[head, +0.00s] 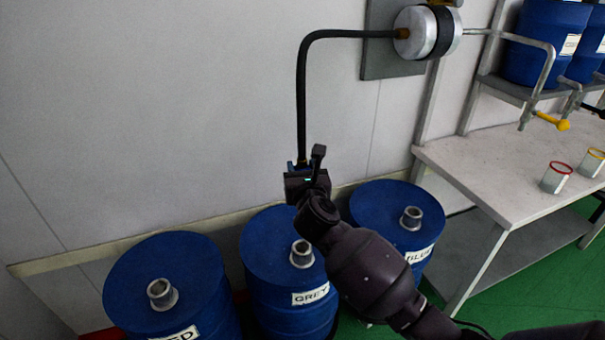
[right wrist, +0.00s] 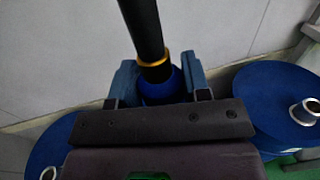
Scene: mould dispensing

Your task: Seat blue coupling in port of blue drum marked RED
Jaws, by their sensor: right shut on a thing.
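The blue coupling (right wrist: 160,86) has a brass ring and hangs at the end of a black hose (head: 301,100). My right gripper (head: 300,168) is shut on it, above and behind the middle drum in the head view; the coupling is mostly hidden there by the gripper. The right wrist view shows the coupling upright between the two fingers. The blue drum marked RED (head: 135,262) stands at the far left, its label partly cut off by the frame edge. Its grey port (head: 161,293) is open and empty, left of and below my gripper. My left gripper is out of view.
Blue drums marked GREY (head: 262,238) and, partly hidden, BLUE (head: 375,200) stand to the right along the wall. The hose runs to a wall-mounted pump (head: 415,32). A bench (head: 460,150) with two cups stands right, blue drums on a shelf above.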

